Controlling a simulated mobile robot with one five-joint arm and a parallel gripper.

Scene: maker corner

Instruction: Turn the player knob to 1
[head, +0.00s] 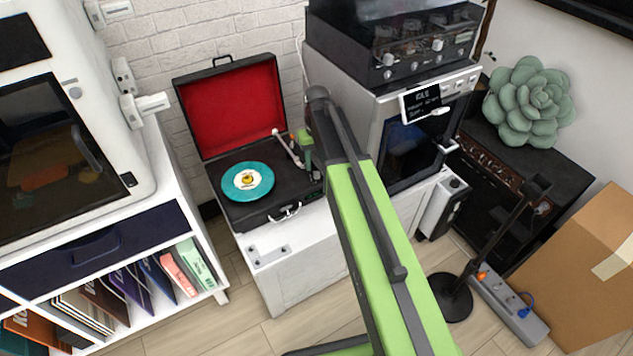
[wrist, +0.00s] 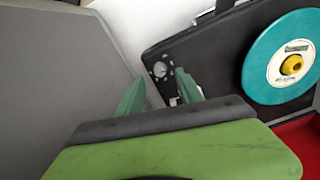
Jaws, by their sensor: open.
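The record player (head: 240,212) is an open black suitcase with a red-lined lid (head: 228,105) and a teal record (head: 262,184) on its platter. It stands on a white cabinet. In the wrist view, a small round pale knob (wrist: 160,69) sits on a dark panel at the player's corner. My gripper (wrist: 160,88) has green fingers spread apart, one on each side of the area just below the knob, with nothing held. In the head view my gripper (head: 305,150) is over the player's right side, beside the tonearm. The knob's number marks are too small to read.
A grey machine (head: 365,110) with a dark front stands close on the right of the player. A tall white machine (head: 120,170) stands at left above shelves of records. A black stand (head: 455,295), power strip and cardboard box (head: 590,270) occupy the right floor.

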